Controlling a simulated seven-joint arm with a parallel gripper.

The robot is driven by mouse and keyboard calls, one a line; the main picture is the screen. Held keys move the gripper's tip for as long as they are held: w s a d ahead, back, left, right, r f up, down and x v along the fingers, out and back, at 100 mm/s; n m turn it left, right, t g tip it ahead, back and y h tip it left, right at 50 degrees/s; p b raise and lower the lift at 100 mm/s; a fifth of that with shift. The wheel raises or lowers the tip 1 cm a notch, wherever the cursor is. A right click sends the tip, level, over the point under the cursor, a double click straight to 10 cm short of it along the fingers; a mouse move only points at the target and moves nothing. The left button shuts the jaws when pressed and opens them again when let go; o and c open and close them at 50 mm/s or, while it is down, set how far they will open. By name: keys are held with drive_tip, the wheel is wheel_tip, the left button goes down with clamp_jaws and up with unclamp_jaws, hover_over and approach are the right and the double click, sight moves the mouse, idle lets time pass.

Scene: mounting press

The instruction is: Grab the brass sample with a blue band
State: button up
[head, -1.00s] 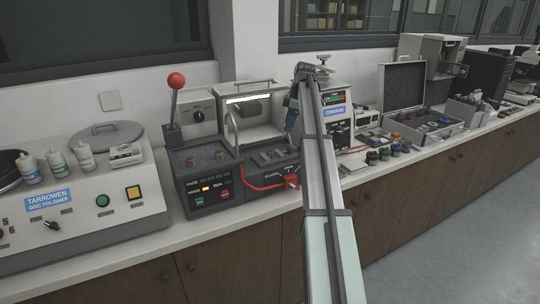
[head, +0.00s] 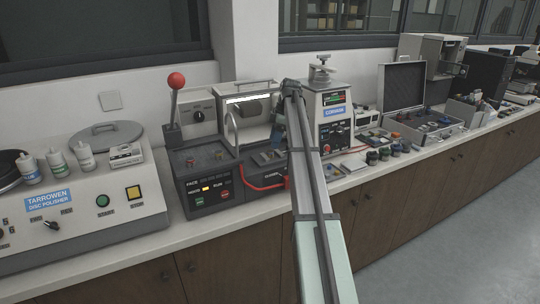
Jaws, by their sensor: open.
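I cannot make out a brass sample with a blue band for certain at this size. Small pieces lie on the dark top of the mounting press (head: 200,183), left of its lit chamber (head: 250,113), but their bands are too small to read. My gripper (head: 268,157) hangs low in front of the chamber's right side, partly hidden by my arm. It is small in the picture, open, and nothing shows between its fingers.
A lever with a red knob (head: 177,81) stands up at the press's left. A red cable (head: 262,186) loops along its front. The disc polisher (head: 75,215) is at left.

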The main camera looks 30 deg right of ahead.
sight(270, 151)
drive_tip(key=shift+w+x, duration=0.1)
drive_tip(key=shift+x, duration=1.2)
drive_tip(key=shift+w+x, duration=0.15)
drive_tip(key=shift+x, duration=1.1)
clamp_jaws()
